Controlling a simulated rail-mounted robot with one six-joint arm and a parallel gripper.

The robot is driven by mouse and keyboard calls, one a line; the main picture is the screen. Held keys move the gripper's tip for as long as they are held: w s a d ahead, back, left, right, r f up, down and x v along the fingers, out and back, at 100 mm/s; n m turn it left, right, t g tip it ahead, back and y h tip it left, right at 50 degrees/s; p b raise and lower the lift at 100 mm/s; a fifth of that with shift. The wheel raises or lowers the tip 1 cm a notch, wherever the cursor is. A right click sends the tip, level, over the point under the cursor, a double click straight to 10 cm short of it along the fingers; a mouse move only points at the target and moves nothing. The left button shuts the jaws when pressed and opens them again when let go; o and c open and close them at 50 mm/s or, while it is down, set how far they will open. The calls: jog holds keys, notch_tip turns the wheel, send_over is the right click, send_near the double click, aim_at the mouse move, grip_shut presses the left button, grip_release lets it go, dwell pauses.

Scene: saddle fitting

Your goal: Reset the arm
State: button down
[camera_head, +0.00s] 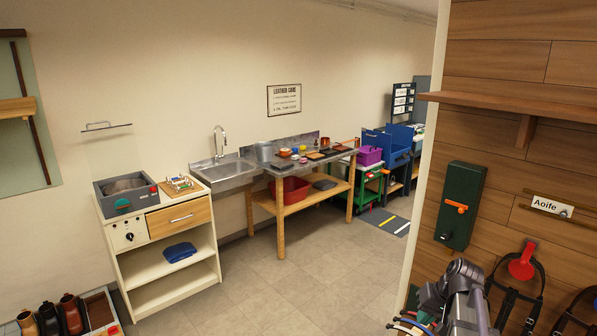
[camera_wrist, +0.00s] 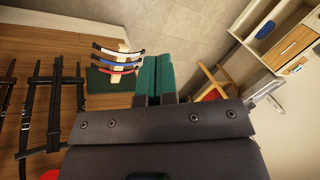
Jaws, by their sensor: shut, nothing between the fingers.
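My gripper (camera_wrist: 153,78) shows in the wrist view as two green fingers side by side, pressed together and empty. Its dark mount fills the bottom of that view. My grey arm shows at the lower right of the head view, in front of the wooden wall (camera_head: 480,170). The head view does not clearly show the fingers. In the wrist view, white, blue and red curved bands (camera_wrist: 117,58) on a peg lie just left of the fingers, apart from them in the picture.
Black straps (camera_wrist: 55,105) hang on the wooden wall near my arm. A green box with an orange handle (camera_head: 460,205) and a shelf (camera_head: 520,105) jut from that wall. A cream cabinet (camera_head: 160,250) and workbench (camera_head: 300,190) stand farther off. The tiled floor (camera_head: 290,290) between is clear.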

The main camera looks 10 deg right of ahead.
jog(key=s+a+f+n+g+h+b, duration=0.1)
jog(key=s+a+f, duration=0.1)
jog(key=a, duration=0.5)
jog(key=s+a+f+n+h+b, duration=0.1)
jog(key=s+a, duration=0.3)
jog(key=a, duration=0.4)
jog(key=s+a+f+n+g+h+b, duration=0.1)
jog(key=s+a+f+b, duration=0.1)
jog(key=a, duration=0.6)
jog(key=shift+s+f+n+g, duration=0.3)
jog(key=shift+s+f+n, duration=0.1)
jog(key=shift+s+f, duration=0.5)
jog(key=shift+a, duration=0.1)
